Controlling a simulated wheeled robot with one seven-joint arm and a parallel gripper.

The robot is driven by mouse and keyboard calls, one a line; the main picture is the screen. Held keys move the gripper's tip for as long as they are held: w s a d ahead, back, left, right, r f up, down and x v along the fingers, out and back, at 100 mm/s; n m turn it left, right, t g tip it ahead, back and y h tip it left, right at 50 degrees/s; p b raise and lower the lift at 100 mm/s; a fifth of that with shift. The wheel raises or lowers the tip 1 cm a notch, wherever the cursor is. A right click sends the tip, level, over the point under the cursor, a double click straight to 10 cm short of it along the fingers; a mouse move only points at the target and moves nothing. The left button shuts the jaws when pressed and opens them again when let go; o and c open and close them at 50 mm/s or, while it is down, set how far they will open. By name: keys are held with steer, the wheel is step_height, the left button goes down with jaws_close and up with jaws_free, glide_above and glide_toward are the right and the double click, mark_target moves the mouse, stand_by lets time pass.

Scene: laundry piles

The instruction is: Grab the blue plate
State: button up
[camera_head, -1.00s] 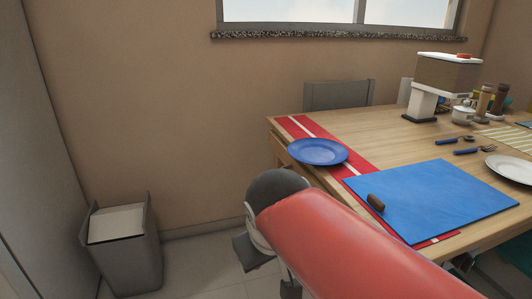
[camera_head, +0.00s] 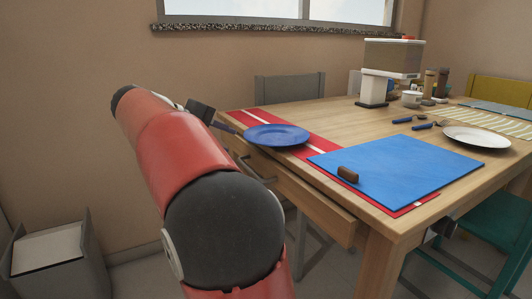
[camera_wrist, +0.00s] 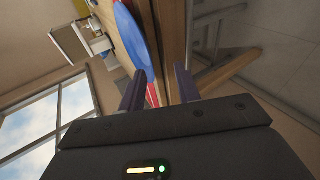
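The blue plate (camera_head: 276,134) lies on the red striped runner at the table's left edge and slightly overhangs that edge. My gripper (camera_head: 236,129) is just left of the plate, its fingers pointing toward the rim. In the wrist view, the blue plate (camera_wrist: 132,34) shows tilted beyond the fingertips. The two fingers of my gripper (camera_wrist: 159,76) stand apart, with no object seen clasped between them. Whether a fingertip touches the rim I cannot tell.
The wooden table (camera_head: 330,118) holds a blue mat (camera_head: 400,170) with a small brown object (camera_head: 347,174), a white plate (camera_head: 477,137) and cutlery. A grey chair (camera_head: 290,88) stands behind it. A grey bin (camera_head: 58,265) is on the floor at lower left.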

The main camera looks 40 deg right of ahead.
mark_target(251, 140)
steer(key=shift+m+g+h, duration=0.3)
steer(key=shift+g+h, duration=0.1)
steer(key=shift+h, duration=0.1)
steer(key=x, duration=0.2)
steer(key=b+x, duration=0.1)
steer(key=x, duration=0.2)
steer(key=w+r+b+x, duration=0.1)
steer(key=x, duration=0.2)
steer(key=shift+s+d, duration=0.1)
steer(key=shift+d, duration=0.35)
steer(key=shift+c, duration=0.4)
jaws_close()
